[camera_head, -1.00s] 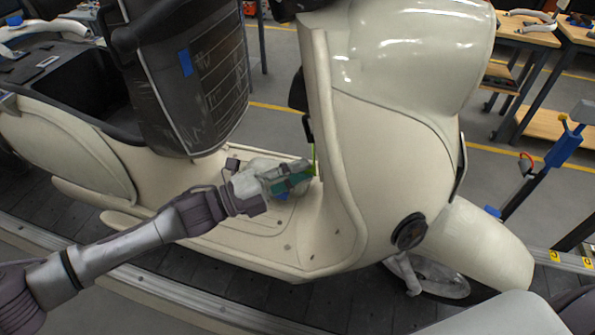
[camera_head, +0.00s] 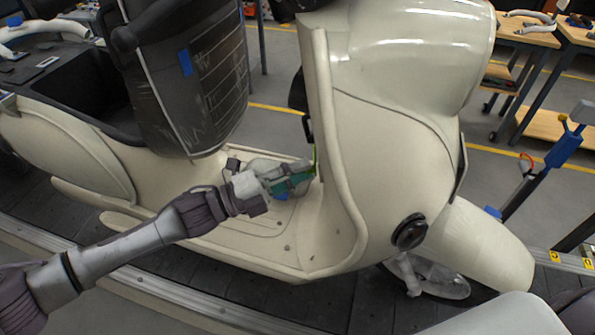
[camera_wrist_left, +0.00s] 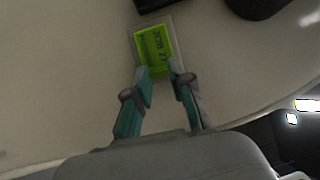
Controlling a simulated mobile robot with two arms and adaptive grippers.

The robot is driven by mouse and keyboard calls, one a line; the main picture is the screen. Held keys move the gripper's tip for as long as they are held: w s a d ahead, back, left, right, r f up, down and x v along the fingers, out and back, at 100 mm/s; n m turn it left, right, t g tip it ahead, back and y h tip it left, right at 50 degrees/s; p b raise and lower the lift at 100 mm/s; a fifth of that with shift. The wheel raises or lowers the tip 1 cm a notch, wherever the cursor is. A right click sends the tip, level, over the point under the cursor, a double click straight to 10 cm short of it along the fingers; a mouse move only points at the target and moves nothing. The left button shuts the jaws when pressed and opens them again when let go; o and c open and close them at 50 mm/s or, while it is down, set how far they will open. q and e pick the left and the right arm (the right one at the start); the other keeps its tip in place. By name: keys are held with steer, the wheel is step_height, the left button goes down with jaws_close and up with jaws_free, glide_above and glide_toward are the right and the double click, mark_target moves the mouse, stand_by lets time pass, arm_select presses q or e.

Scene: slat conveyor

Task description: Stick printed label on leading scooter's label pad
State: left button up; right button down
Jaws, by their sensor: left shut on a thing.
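The leading scooter (camera_head: 390,150) is cream and fills the middle of the head view. My left gripper (camera_head: 308,172) reaches over its footboard to the inner face of the leg shield. In the left wrist view my left gripper (camera_wrist_left: 160,72) is shut on the lower edge of a yellow-green printed label (camera_wrist_left: 153,47). The label lies over a greyish label pad (camera_wrist_left: 174,30), whose border shows around it. I cannot tell whether label and pad touch. In the head view the label (camera_head: 314,158) is a thin green sliver, seen edge-on. My right gripper is not in view.
The footboard (camera_head: 240,232) lies below my left arm. Workbenches (camera_head: 530,40) and a blue-handled stand (camera_head: 560,150) are at the right. A dark part (camera_wrist_left: 255,5) sits near the pad.

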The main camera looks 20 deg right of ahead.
arm_select(q)
steer(key=shift+s+d+r, duration=0.1)
steer(key=shift+s+d, duration=0.05)
steer(key=shift+d, duration=0.2)
stand_by(1.4)
steer(key=o, duration=0.7)
steer(key=shift+o, duration=0.2)
steer(key=o, duration=0.4)
steer(key=w+a+f+b, duration=0.1)
steer(key=w+a, duration=0.1)
steer(key=a, duration=0.4)
steer(key=shift+w+a, duration=0.15)
steer(key=shift+a, duration=0.2)
stand_by(0.3)
